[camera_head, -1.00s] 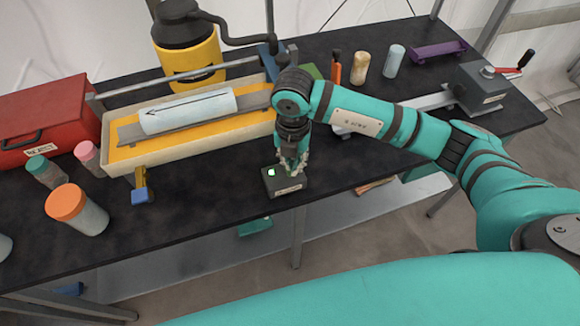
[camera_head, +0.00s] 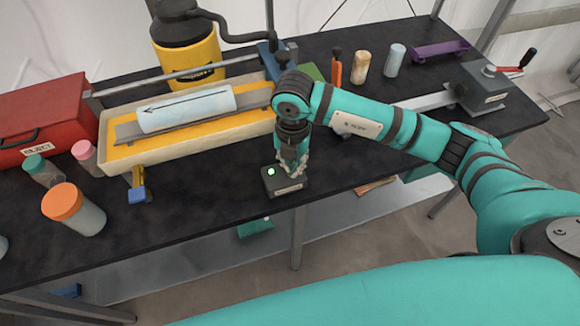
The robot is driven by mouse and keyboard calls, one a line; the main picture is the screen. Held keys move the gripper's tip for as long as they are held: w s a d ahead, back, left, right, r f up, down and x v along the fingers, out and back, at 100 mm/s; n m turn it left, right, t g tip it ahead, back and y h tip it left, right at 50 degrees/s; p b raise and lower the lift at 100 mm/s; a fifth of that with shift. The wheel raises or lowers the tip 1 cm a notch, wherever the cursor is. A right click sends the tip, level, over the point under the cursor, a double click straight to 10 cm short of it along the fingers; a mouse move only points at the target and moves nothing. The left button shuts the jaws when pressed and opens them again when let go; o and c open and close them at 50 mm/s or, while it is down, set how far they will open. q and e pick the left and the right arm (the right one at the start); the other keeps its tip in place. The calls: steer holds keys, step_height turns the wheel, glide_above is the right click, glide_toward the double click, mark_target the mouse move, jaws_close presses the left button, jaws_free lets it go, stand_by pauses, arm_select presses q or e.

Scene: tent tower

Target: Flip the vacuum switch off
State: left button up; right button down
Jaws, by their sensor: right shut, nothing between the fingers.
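The vacuum switch looks to be a small dark box (camera_head: 284,186) near the front edge of the black table, with a lit green spot (camera_head: 271,171) on its top left and a pale label on its front. My right gripper (camera_head: 294,174) points down onto the right part of the box top. It is shut with nothing held. Its fingers hide the switch lever, so I cannot tell the lever's position or whether they touch it. The yellow and black vacuum canister (camera_head: 190,50) stands at the back with a black hose. My left gripper is out of view.
A cream tray (camera_head: 103,150) with a yellow bed and a pale cylinder (camera_head: 186,108) lies left of my arm. A red box (camera_head: 42,118) and several jars stand further left. A grey device (camera_head: 490,88) with a red-handled crank sits at the right end.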

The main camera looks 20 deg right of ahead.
steer(key=shift+s+f, duration=0.1)
steer(key=shift+r+p, duration=0.65)
steer(key=shift+r, duration=0.15)
steer(key=shift+r+p, duration=1.6)
steer(key=shift+r, duration=1.1)
